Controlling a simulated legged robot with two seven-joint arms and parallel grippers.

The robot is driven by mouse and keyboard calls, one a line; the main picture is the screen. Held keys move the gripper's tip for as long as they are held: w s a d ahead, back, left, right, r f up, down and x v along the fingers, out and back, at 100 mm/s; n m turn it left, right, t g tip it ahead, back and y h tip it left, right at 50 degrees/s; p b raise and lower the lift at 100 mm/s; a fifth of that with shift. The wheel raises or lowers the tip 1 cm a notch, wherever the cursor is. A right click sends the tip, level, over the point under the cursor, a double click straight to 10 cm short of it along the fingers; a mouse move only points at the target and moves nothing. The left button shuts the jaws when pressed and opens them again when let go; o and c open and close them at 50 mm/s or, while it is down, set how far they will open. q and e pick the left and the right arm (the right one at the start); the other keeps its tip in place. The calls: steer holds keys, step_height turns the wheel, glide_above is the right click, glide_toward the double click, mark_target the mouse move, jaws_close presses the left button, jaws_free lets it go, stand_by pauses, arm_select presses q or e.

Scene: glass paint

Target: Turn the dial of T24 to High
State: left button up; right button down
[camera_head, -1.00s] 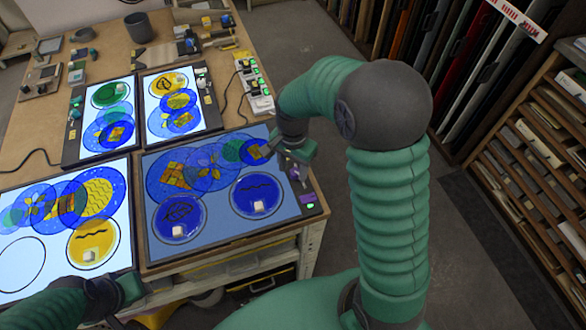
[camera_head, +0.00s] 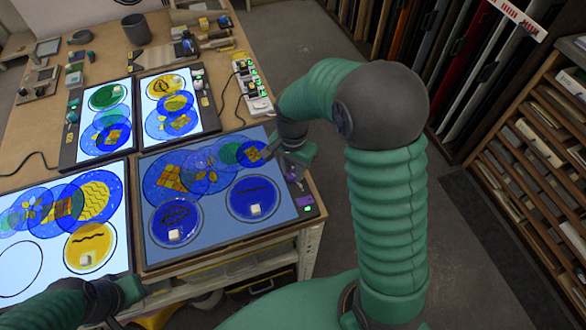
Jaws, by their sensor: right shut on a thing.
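The front right light panel (camera_head: 240,224) glows a dimmer blue than the other panels. A dark control strip runs down its right edge, with a purple label (camera_head: 291,177) and a small green-lit display (camera_head: 308,208). My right gripper (camera_head: 287,163) is over the upper part of this strip and is shut on the dial there, which its fingers and wrist mostly hide. The dial's setting and the T24 marking cannot be read. My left gripper (camera_head: 126,287) is at the lower left, by the front edge of the panels; its fingers are not clear.
Another bright panel (camera_head: 40,244) lies at the front left, and two smaller panels (camera_head: 102,118) (camera_head: 178,104) lie behind. A power strip (camera_head: 252,86) with a cable stands near the table's right edge. Shelving (camera_head: 545,140) stands on the right, beyond open floor.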

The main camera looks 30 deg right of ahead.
steer(key=shift+a, duration=0.15)
steer(key=shift+r+n+p, duration=0.15)
steer(key=shift+n+p, duration=0.8)
steer(key=shift+n, duration=0.35)
steer(key=n+p, duration=0.2)
steer(key=n, duration=0.2)
steer(key=shift+a+p, duration=0.1)
steer(key=shift+p, duration=0.2)
steer(key=n+p, duration=0.2)
steer(key=n, duration=0.2)
steer(key=n+p, duration=0.2)
steer(key=n, duration=0.2)
steer(key=shift+s+n, duration=0.1)
steer(key=shift+n, duration=0.2)
steer(key=n+p, duration=0.3)
steer(key=n, duration=0.1)
steer(key=shift+n+p, duration=1.1)
steer(key=shift+n, duration=1.2)
